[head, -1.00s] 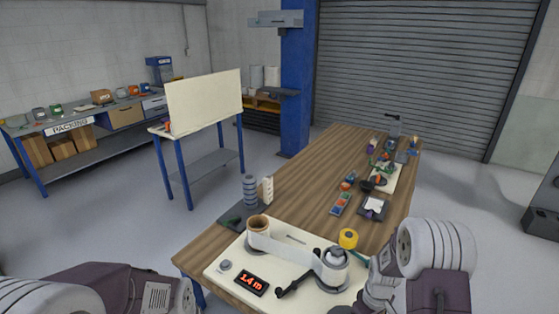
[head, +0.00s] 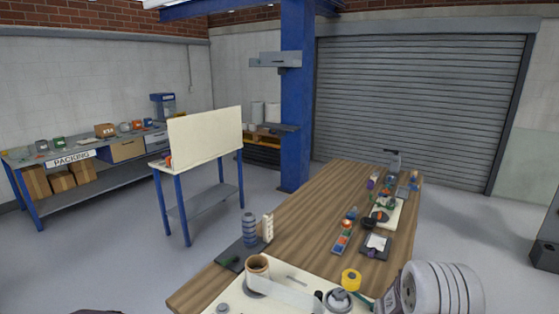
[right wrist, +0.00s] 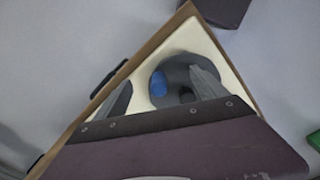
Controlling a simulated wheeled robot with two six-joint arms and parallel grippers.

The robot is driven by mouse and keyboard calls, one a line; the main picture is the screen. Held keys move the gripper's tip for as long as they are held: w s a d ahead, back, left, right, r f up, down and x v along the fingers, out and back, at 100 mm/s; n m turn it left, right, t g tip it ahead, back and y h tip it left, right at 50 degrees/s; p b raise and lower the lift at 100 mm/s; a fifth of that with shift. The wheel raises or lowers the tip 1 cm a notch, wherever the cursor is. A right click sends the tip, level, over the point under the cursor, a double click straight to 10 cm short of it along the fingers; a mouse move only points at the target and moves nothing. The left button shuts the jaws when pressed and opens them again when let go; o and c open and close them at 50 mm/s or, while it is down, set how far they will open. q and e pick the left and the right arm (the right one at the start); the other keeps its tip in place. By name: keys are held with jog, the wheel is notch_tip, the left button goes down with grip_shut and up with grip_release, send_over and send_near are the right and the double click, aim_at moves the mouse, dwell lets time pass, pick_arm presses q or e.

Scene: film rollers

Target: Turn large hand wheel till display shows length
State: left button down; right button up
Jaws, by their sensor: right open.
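The cream winding board (head: 285,268) lies on the near end of the wooden table, cut off by the bottom edge of the head view. A brown roll core (head: 257,264) with a pale film strip (head: 282,290) stands on it, the strip running right toward a grey spool (head: 338,299). A black knob shows beside the spool. The length display is out of view now. In the right wrist view my right gripper (right wrist: 160,80) is open above the cream board, with a grey round part (right wrist: 178,68) and a blue piece (right wrist: 159,84) between its fingers.

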notch_tip(320, 180, up, 7)
jog(key=p, duration=0.5)
jog(key=shift+f+p, duration=0.1)
jog(key=shift+p, duration=0.3)
